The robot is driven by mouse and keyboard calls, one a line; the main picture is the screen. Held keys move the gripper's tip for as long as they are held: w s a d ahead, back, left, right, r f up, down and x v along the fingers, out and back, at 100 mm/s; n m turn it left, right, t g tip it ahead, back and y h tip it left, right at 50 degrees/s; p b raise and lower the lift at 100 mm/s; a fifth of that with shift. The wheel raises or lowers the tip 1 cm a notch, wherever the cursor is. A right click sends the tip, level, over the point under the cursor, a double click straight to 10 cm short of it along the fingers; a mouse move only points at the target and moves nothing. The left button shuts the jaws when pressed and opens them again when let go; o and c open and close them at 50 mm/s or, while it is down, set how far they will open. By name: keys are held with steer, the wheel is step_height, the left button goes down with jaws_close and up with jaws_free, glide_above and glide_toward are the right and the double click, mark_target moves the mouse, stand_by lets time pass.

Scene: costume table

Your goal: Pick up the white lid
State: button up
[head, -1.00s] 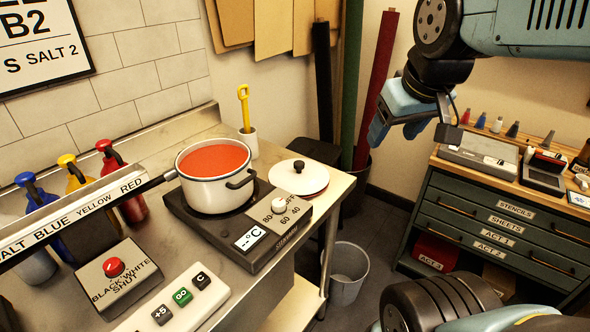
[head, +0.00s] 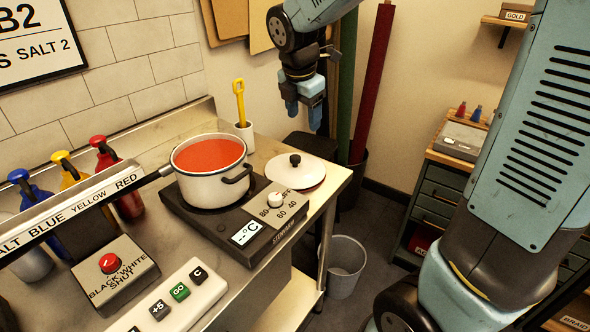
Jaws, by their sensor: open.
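The white lid (head: 305,172) has a black knob on top and lies at the right end of the steel counter, just right of the white pot (head: 213,187). My gripper (head: 304,116) hangs in the air above and behind the lid, fingers pointing down. It is open and empty, apart from the lid. Nothing hides the lid's knob.
The pot holds red liquid on a hot plate (head: 222,234) with a dial; its black handle points left. A white cup (head: 245,136) with a yellow scoop stands behind the pot. A grey bin (head: 346,260) is on the floor, and fabric rolls (head: 374,85) stand behind.

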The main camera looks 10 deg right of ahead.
mark_target(294, 157)
steer(key=w+f+n, duration=0.1)
steer(key=f, duration=0.4)
steer(key=w+f+n, duration=0.1)
steer(key=w+f, duration=0.1)
steer(key=f, duration=0.3)
steer(key=w+a+f+n, duration=0.1)
steer(key=w+f+n, duration=0.1)
steer(key=f, duration=0.4)
steer(key=shift+w+a, duration=0.1)
steer(key=shift+w, duration=0.15)
steer(key=shift+c, duration=0.3)
jaws_close()
